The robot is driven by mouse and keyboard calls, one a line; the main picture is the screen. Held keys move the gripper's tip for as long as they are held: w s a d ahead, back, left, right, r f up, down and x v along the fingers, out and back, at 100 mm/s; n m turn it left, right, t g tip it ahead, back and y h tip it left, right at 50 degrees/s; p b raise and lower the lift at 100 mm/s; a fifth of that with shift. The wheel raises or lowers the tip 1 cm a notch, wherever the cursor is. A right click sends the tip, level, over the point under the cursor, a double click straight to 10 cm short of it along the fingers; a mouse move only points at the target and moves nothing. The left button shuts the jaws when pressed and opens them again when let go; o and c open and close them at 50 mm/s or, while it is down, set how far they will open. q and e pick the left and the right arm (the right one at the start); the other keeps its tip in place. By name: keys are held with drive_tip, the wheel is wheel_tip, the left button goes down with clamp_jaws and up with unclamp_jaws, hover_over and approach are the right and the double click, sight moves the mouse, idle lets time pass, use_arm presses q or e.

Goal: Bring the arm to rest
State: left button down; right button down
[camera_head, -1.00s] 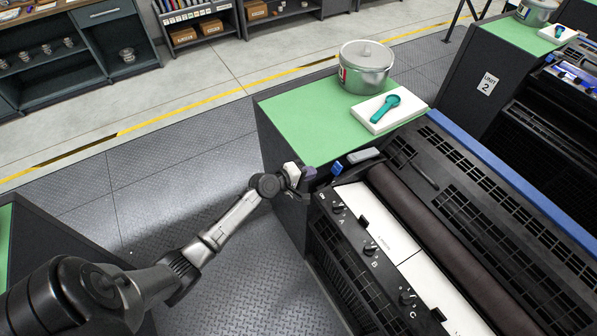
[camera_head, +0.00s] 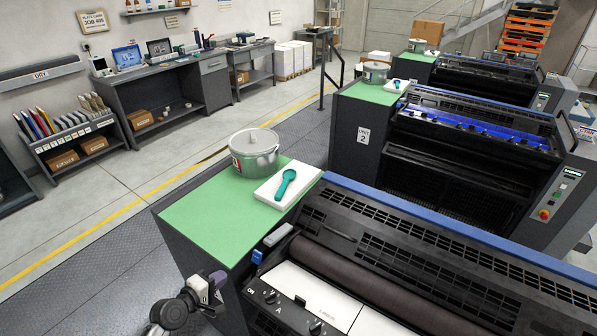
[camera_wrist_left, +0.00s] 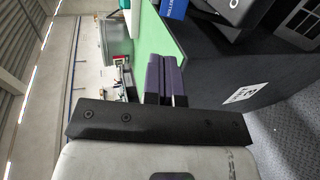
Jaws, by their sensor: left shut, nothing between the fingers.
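My left gripper (camera_head: 217,281) is low in the head view, beside the front side of the green-topped cabinet (camera_head: 200,214). Its purple fingers are together with nothing between them. In the left wrist view the closed fingers (camera_wrist_left: 165,77) point toward the green top (camera_wrist_left: 155,30). Most of my left arm is below the head view's lower edge. My right gripper is in neither view.
A lidded metal pot (camera_head: 256,156) and a white pad (camera_head: 303,184) with a teal tool (camera_head: 285,184) stand on the green top. The nearest press (camera_head: 400,262) lies to the right. Open floor (camera_head: 60,290) lies left.

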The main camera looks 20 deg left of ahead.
use_arm(q)
drive_tip(key=s+d+r+m+g+y, duration=0.15)
drive_tip(key=s+d+m+g, duration=0.25)
drive_tip(key=s+d+m, duration=0.6)
drive_tip(key=s+d+r+m+g+y, duration=0.15)
drive_tip(key=s+d+m+g, duration=0.25)
drive_tip(key=s+d+m, duration=0.55)
drive_tip(key=s+f+n+g, duration=0.25)
drive_tip(key=s+f, duration=0.35)
drive_tip(key=s, duration=0.6)
wheel_tip(320, 180, up, 15)
drive_tip(key=w+p, duration=0.1)
drive_tip(key=p, duration=1.3)
drive_tip(key=shift+a+m+p, duration=0.35)
drive_tip(key=shift+a+m, duration=0.05)
drive_tip(key=shift+a, duration=0.05)
drive_tip(key=shift+r, duration=0.1)
